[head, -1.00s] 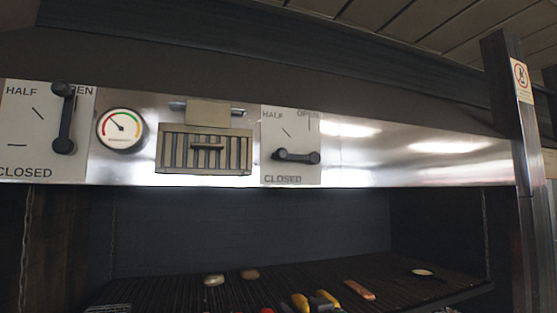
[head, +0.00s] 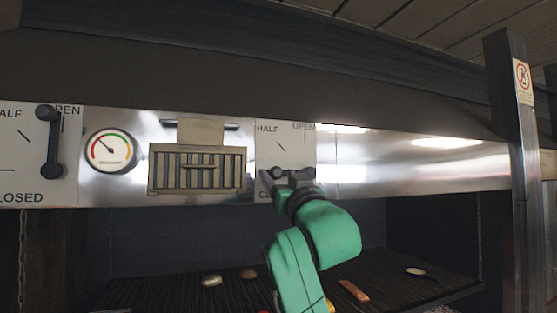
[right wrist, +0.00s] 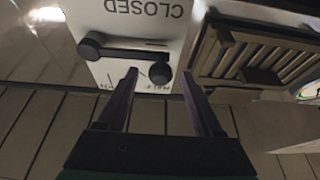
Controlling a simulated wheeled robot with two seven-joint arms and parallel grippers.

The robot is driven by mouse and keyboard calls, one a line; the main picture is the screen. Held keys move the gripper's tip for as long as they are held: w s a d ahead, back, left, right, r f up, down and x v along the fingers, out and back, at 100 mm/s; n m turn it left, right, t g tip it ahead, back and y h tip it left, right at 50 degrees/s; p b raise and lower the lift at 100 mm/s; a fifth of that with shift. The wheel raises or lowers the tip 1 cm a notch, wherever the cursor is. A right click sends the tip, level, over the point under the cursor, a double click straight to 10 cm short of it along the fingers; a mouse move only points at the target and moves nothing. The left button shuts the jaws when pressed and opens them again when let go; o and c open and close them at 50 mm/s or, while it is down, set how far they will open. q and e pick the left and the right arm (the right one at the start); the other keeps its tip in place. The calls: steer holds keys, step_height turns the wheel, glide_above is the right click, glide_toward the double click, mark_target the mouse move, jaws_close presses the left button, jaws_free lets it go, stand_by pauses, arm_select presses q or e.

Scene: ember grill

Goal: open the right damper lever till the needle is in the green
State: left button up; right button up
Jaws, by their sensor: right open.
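The right damper lever (head: 276,174) is a dark bar with round ends, lying nearly level by CLOSED on its white plate (head: 266,145). In the right wrist view the plate is upside down and the lever (right wrist: 124,56) shows whole. My right gripper (head: 292,177) is in front of the lever and hides part of it. Its open fingers (right wrist: 158,74) straddle the round knob end, with no grip visible. The round gauge (head: 109,151) has its needle pointing up-left, toward the red side of the green. My left gripper is not in view.
The left damper lever (head: 48,142) stands upright at OPEN. A slotted vent (head: 197,170) with a small handle sits between gauge and right plate. Below is a dark grill (head: 180,291) with food. A post (head: 512,150) stands at right; bare steel lies between.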

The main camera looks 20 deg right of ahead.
steer(key=shift+w+r, duration=0.1)
steer(key=shift+w, duration=0.4)
jaws_close()
stand_by(1.1)
